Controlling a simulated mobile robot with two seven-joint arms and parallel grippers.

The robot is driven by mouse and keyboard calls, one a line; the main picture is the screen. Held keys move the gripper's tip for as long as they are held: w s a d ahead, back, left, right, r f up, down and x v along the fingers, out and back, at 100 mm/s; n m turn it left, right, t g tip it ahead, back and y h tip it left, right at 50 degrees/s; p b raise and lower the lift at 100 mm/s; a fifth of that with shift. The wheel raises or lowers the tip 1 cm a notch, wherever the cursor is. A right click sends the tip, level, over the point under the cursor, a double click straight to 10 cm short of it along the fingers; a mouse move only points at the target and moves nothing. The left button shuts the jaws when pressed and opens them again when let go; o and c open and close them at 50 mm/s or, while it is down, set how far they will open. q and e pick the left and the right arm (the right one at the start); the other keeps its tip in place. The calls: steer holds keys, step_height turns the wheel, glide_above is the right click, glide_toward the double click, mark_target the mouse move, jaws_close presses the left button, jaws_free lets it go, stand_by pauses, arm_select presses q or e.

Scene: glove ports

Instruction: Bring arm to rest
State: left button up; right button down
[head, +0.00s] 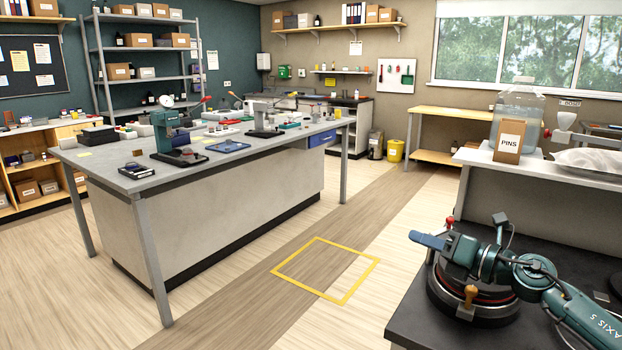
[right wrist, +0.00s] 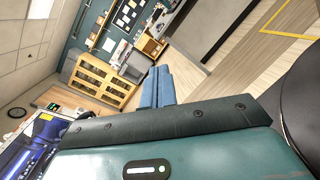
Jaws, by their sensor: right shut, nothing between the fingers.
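My right arm (head: 590,325) comes in from the lower right of the head view, teal with black joints. My right gripper (head: 428,240) points left, its blue fingers closed together with nothing between them. It is over or beside a round dark fixture (head: 472,312) with a red ring and an orange knob; I cannot tell whether they touch. In the right wrist view the closed blue fingers (right wrist: 157,87) show beyond the teal gripper body, with floor and furniture behind. My left gripper is not in view.
The round fixture is on a dark surface (head: 415,318). Behind it, a bench (head: 590,178) holds a clear jug (head: 518,112) and a PINS box (head: 509,141). A large workbench (head: 230,165) stands left. Open floor with a yellow outlined square (head: 326,269) lies between.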

steer(key=s+a+f+m+h, duration=0.1)
steer(key=s+f+m+h, duration=0.65)
steer(key=m, duration=0.65)
steer(key=s+a+f+m+h, duration=0.1)
steer(key=s+f+m+h, duration=0.7)
steer(key=m, duration=0.6)
steer(key=s+a+f+m+g+y, duration=0.25)
steer(key=s+f+g, duration=0.25)
steer(key=s, duration=0.6)
steer(key=s+a+f+m+g+y, duration=0.15)
steer(key=s+f+m+g, duration=0.3)
steer(key=s, duration=0.65)
steer(key=w+a+f+n+t+y+p, duration=0.1)
steer(key=w+a+f+t+y+p, duration=0.2)
steer(key=w+a+f+t, duration=0.1)
steer(key=w+a+t, duration=0.1)
steer(key=w+t, duration=0.1)
steer(key=w, duration=0.1)
steer(key=shift+a+n+t, duration=0.3)
steer(key=shift+n+t, duration=0.05)
steer(key=shift+n, duration=0.05)
